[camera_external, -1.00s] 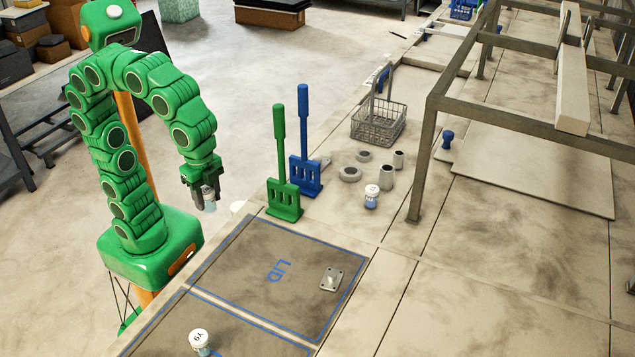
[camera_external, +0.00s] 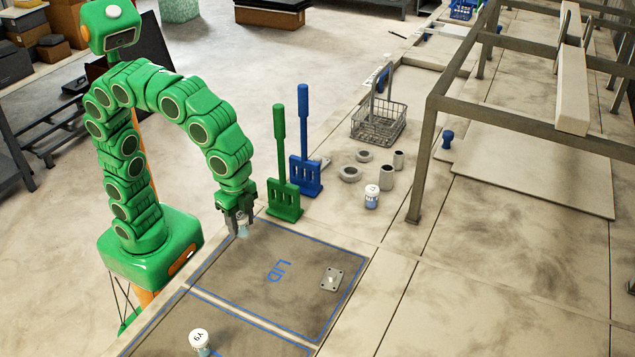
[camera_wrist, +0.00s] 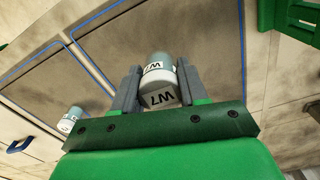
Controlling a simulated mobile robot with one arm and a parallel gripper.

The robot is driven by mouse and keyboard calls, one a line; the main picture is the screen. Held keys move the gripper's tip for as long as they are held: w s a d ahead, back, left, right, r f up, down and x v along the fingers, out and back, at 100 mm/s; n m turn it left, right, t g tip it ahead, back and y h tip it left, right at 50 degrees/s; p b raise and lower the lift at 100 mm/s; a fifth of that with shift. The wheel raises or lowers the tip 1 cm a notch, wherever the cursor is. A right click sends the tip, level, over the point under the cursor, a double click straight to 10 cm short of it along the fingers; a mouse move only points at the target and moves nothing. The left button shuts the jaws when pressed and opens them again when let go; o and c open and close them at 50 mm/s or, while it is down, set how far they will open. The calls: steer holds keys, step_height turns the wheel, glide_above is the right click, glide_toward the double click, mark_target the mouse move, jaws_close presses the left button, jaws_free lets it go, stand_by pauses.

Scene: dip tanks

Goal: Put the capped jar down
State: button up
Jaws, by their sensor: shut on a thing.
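My gripper (camera_external: 238,222) is shut on a capped jar (camera_external: 242,230) at the far left corner of the blue-outlined LID area, close to the bench edge. In the wrist view the jar (camera_wrist: 158,80) sits between the two grey fingers, its white cap marked W7 towards the camera. I cannot tell whether its base touches the bench. The LID area (camera_external: 245,262) is a dark, stained rectangle.
A green paddle-like tool (camera_external: 284,195) stands just right of my gripper, with a blue one (camera_external: 306,170) behind it. A flanged metal lid (camera_external: 332,278) lies at the LID area's right. Another capped jar (camera_external: 200,343) stands in the nearer rectangle. The middle of the LID area is clear.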

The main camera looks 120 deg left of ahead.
steer(key=w+f, duration=0.4)
steer(key=f, duration=0.1)
steer(key=shift+d, duration=0.15)
steer(key=shift+w+f, duration=0.1)
steer(key=shift+f, duration=1.5)
steer(key=shift+f, duration=0.1)
steer(key=o, duration=1.1)
steer(key=shift+c, duration=0.2)
step_height(320, 180, up, 12)
steer(key=s+a+f+n, duration=0.1)
steer(key=s+f, duration=0.1)
steer(key=s, duration=0.7)
steer(key=s+a+f+g, duration=0.1)
steer(key=s+a+f, duration=0.1)
steer(key=s, duration=0.7)
steer(key=shift+s+f+n, duration=0.35)
steer(key=shift+f+n, duration=0.05)
steer(key=shift+f, duration=0.25)
steer(key=shift+o, duration=0.4)
steer(key=s+f, duration=0.4)
steer(key=s, duration=0.4)
steer(key=s+f, duration=0.4)
steer(key=s, duration=0.4)
steer(key=shift+a+n+g, duration=0.15)
steer(key=shift+n+g, duration=0.25)
